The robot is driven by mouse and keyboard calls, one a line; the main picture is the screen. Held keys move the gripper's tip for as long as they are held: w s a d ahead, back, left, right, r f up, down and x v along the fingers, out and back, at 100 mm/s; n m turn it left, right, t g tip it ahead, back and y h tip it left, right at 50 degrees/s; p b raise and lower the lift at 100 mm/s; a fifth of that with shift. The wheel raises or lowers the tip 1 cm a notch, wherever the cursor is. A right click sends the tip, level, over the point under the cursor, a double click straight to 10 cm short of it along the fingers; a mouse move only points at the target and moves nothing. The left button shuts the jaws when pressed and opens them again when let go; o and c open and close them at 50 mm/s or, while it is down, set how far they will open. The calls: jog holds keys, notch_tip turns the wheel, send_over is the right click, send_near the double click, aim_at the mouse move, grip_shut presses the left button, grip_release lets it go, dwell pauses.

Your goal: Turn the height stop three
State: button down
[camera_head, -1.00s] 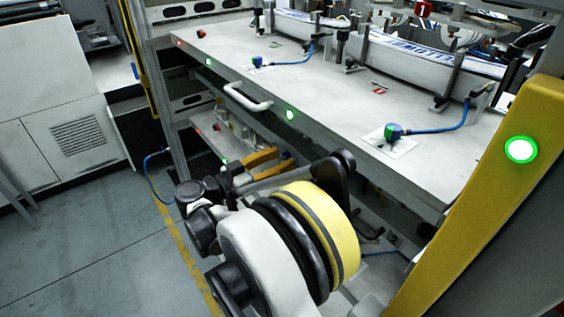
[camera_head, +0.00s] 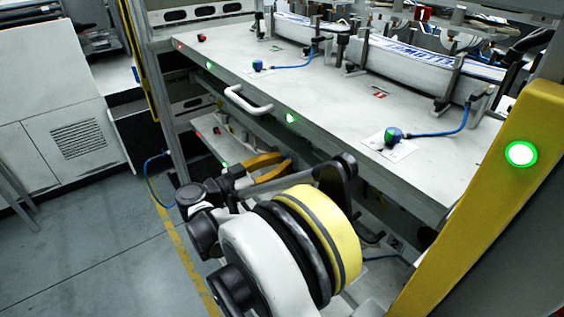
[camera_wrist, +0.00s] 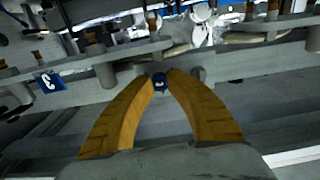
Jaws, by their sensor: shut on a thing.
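In the wrist view, the yellow fingers of my gripper (camera_wrist: 161,78) close in on a small dark blue knob (camera_wrist: 161,85), which shows between their tips. I take it as the height stop; no number on it can be read. The fingers are shut on it, and they hide its sides. In the head view, my gripper (camera_head: 264,168) reaches in below the front edge of the white upper table (camera_head: 310,95). The knob is hidden there.
A blue plate (camera_wrist: 48,82) with a white mark sits at the left in the wrist view. The upper table carries a handle (camera_head: 247,101) and blue-cabled sensors (camera_head: 392,135). A yellow post (camera_head: 500,190) stands at the right. Floor at the left is clear.

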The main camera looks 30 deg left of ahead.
jog(key=m, duration=0.8)
jog(key=shift+m, duration=0.3)
jog(key=m, duration=0.4)
jog(key=shift+m, duration=2.3)
jog(key=c, duration=1.2)
grip_release()
jog(key=shift+c, duration=0.2)
